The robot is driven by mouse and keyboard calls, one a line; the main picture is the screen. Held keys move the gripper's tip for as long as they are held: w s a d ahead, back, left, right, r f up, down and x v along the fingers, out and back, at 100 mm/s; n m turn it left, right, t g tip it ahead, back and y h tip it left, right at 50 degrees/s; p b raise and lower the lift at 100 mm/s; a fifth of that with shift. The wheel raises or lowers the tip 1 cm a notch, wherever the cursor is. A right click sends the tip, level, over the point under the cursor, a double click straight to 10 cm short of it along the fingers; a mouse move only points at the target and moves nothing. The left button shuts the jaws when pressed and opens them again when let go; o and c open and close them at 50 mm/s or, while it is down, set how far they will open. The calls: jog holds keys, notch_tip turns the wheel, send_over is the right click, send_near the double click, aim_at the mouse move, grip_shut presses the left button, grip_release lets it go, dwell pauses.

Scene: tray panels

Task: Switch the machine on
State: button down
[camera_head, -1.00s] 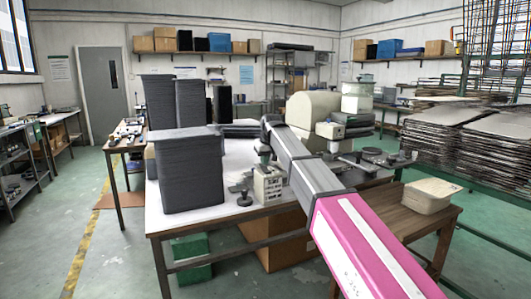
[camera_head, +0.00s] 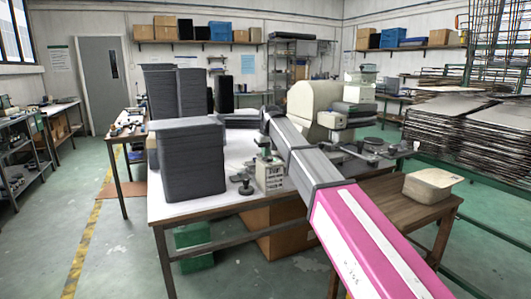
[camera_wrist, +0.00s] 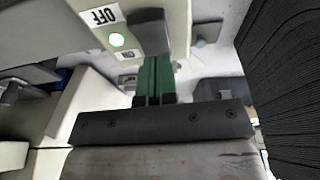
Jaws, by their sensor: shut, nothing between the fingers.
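The cream machine box (camera_head: 270,174) stands near the front edge of the white table. In the wrist view its cream panel (camera_wrist: 165,12) carries an upside-down "OFF" label (camera_wrist: 99,16) and a lit green round light (camera_wrist: 117,40). A dark grey block (camera_wrist: 150,32) sticks out beside the light; I cannot tell whether it is the switch. My gripper (camera_wrist: 154,58) is shut and empty, its green fingers side by side with their tips at the block's edge. Whether they touch it is unclear.
A tall stack of dark panels (camera_head: 190,165) stands left of the box and fills the right of the wrist view. A black knob (camera_head: 245,186) sits between them. A wooden table (camera_head: 395,190) with a cream tub (camera_head: 432,184) is at the right.

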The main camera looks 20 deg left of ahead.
jog(key=shift+s+d, duration=0.6)
jog(key=shift+s, duration=0.1)
jog(key=shift+r, duration=0.1)
jog(key=shift+w+r, duration=0.1)
jog(key=shift+r, duration=0.15)
jog(key=v, duration=1.3)
jog(key=shift+s+d, duration=0.2)
jog(key=shift+s, duration=0.2)
jog(key=shift+r, duration=0.15)
jog(key=w+a, duration=0.2)
jog(key=w, duration=0.1)
jog(key=shift+a+r+g+h, duration=0.1)
jog(key=shift+r+g+h, duration=0.1)
jog(key=shift+g+h, duration=0.2)
jog(key=shift+f, duration=0.15)
